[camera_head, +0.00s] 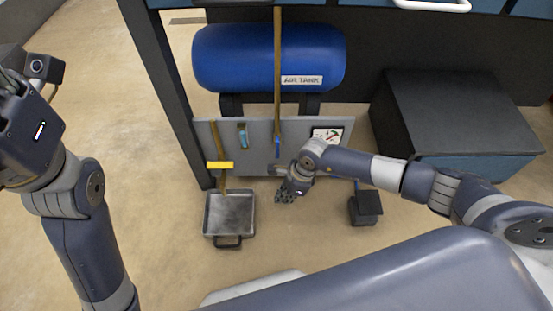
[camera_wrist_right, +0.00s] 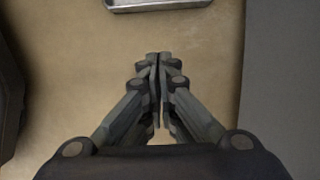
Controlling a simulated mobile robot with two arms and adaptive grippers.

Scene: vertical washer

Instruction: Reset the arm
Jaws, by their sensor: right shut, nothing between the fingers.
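My right arm reaches in from the right in the head view. Its gripper (camera_head: 286,195) hangs low over the floor, in front of the grey panel (camera_head: 258,148) and to the right of a metal pan (camera_head: 229,215). In the right wrist view the fingers of this gripper (camera_wrist_right: 158,60) are together, shut and empty, with floor behind them. My left arm stands at the left edge of the head view; its wrist shows there, but its fingers are out of the picture.
A blue air tank (camera_head: 265,55) lies behind the panel. A long wooden handle (camera_head: 277,60) stands upright before it. A large dark box (camera_head: 455,110) is at the right, and a small dark bin (camera_head: 366,208) is nearer. Floor (camera_head: 150,200) left of the pan is clear.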

